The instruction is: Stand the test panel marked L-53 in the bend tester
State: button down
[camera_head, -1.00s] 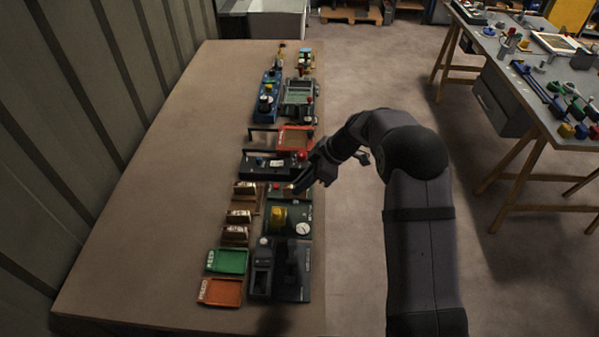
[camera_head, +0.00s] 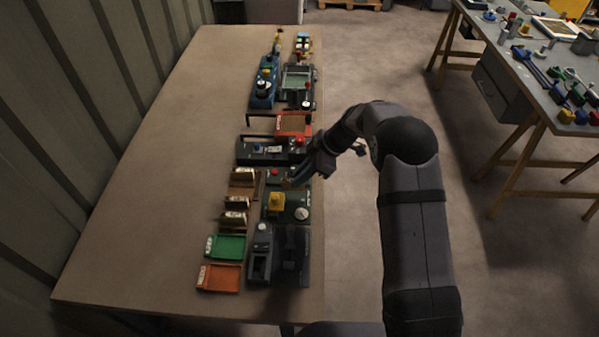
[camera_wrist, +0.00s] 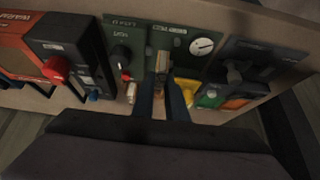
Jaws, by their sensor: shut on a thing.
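My gripper (camera_head: 290,184) is shut on a small tan panel (camera_wrist: 162,64), held between its two fingers in the wrist view. Any marking on the panel is too small to read. Below the gripper in the wrist view is a green device with a round white dial (camera_wrist: 201,46), which looks like the bend tester; it also shows in the head view with a yellow block (camera_head: 275,202) on it. The panel is over or just in front of this device; I cannot tell whether it touches. The fingers hide part of the device.
Small wooden stands with panels (camera_head: 236,202) are left of the green device. A green tray (camera_head: 226,246), an orange tray (camera_head: 220,278) and a dark press (camera_head: 292,255) are at the near end. A dark box with a red knob (camera_head: 298,142) is beyond. The bench's left side is clear.

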aim_at(300, 189)
notch_tip(300, 189, down, 2)
jog(key=shift+f+b, duration=0.1)
jog(key=shift+b, duration=0.5)
jog(key=shift+f+b, duration=0.4)
jog(key=shift+b, duration=0.25)
jog(key=shift+f+b, duration=0.5)
jog(key=shift+b, duration=0.65)
dwell(0.7)
jog(key=c, duration=1.7)
grip_release()
jog(key=shift+d+r, duration=0.1)
jog(key=shift+r, duration=0.05)
jog(key=shift+b+v, duration=1.3)
jog(key=shift+v, duration=2.2)
jog(key=s+d+f+m+h, duration=0.1)
jog(key=s+d+m, duration=0.3)
jog(key=s, duration=0.5)
jog(key=s+d+f+m+h, duration=0.1)
jog(key=s+d+m+h, duration=0.2)
jog(key=s+d+m, duration=0.2)
jog(key=s+d+m+h, duration=0.2)
jog(key=s+d+m, duration=0.3)
jog(key=s+m, duration=0.4)
jog(key=shift+s+f, duration=0.2)
jog(key=shift+s, duration=1.3)
jog(key=shift+s+f, duration=0.2)
jog(key=shift+s, duration=1.3)
